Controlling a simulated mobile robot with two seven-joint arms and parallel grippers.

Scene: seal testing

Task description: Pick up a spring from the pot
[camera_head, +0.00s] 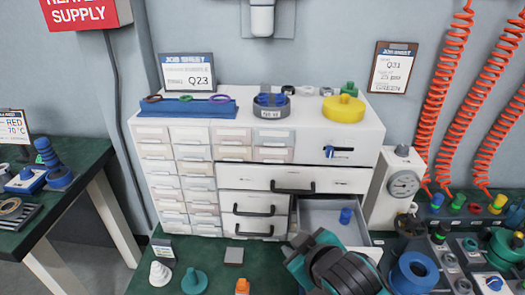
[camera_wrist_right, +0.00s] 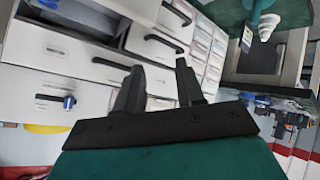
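A small grey round pot (camera_head: 271,108) with a white label stands on top of the white cabinet (camera_head: 300,125). Dark and blue pieces show at its mouth, but I cannot make out a spring there. My right wrist (camera_head: 335,268) is low at the front, below the pot and near an open drawer; its fingertips are hidden in the head view. In the right wrist view my right gripper (camera_wrist_right: 160,82) has its two black fingers apart with nothing between them, facing the cabinet's drawer fronts. My left gripper is not in view.
The open drawer (camera_head: 318,204) holds a small blue piece (camera_head: 346,215). A blue tray with rings (camera_head: 187,110) and a yellow round part (camera_head: 343,108) share the cabinet top with the pot. A dial gauge (camera_head: 404,184) and orange coiled hoses (camera_head: 447,95) stand to the right.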

